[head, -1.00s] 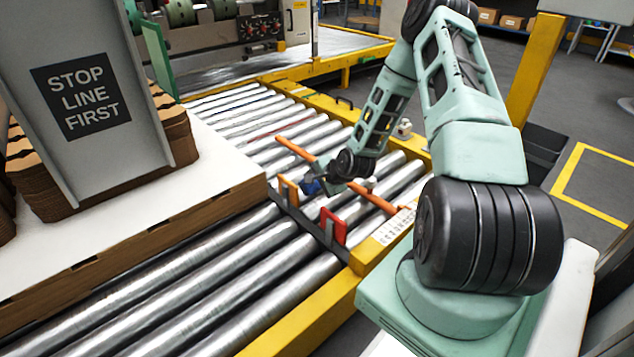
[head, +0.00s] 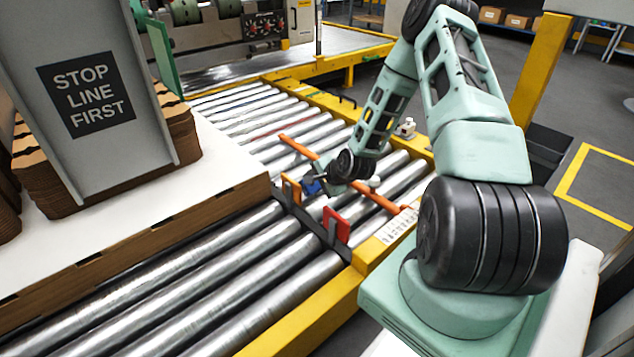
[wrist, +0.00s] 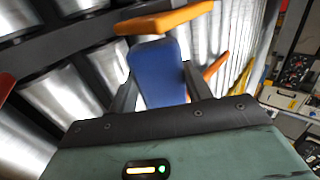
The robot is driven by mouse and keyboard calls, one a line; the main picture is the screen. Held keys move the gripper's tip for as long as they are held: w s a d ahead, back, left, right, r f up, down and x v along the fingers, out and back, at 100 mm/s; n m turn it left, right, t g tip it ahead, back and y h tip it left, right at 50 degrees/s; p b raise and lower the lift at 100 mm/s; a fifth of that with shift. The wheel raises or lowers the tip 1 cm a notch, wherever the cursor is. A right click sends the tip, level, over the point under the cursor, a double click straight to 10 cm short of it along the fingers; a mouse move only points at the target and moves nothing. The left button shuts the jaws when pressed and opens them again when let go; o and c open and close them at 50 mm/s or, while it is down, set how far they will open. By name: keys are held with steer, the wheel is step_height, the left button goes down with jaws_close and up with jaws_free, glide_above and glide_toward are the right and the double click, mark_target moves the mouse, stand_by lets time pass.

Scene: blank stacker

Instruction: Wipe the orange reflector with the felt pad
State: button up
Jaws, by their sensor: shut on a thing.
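The orange reflector (head: 291,190) stands upright on a dark rail across the rollers. It also shows at the top of the wrist view (wrist: 168,20). My gripper (head: 316,183) is shut on the blue felt pad (wrist: 158,74), which points at the orange reflector. In the head view the pad (head: 311,187) is a small blue patch just right of the reflector, partly hidden by the gripper. The pad's far end is right at the reflector's face; I cannot tell whether they touch.
A red reflector (head: 336,226) stands nearer on the same rail. An orange bar (head: 370,195) crosses the rollers behind my gripper. A pallet (head: 225,190) with a grey sign (head: 88,95) and stacked cardboard stands at the left. Yellow conveyor framing (head: 330,300) borders the rollers.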

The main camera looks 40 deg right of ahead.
steer(key=shift+a, duration=0.5)
steer(key=shift+w, duration=0.1)
steer(key=shift+w+d+p, duration=0.1)
steer(key=shift+w+p, duration=0.35)
steer(key=shift+w, duration=3.05)
steer(key=shift+s+p, duration=1.35)
steer(key=shift+s, duration=2.25)
steer(key=shift+w, duration=3.65)
steer(key=shift+f+b, duration=0.85)
steer(key=shift+f, duration=0.4)
steer(key=shift+s+r+p, duration=0.1)
steer(key=shift+s+p, duration=1.35)
steer(key=shift+s, duration=2.2)
steer(key=shift+w, duration=3.55)
steer(key=shift+s+p, duration=1)
steer(key=shift+s, duration=2.55)
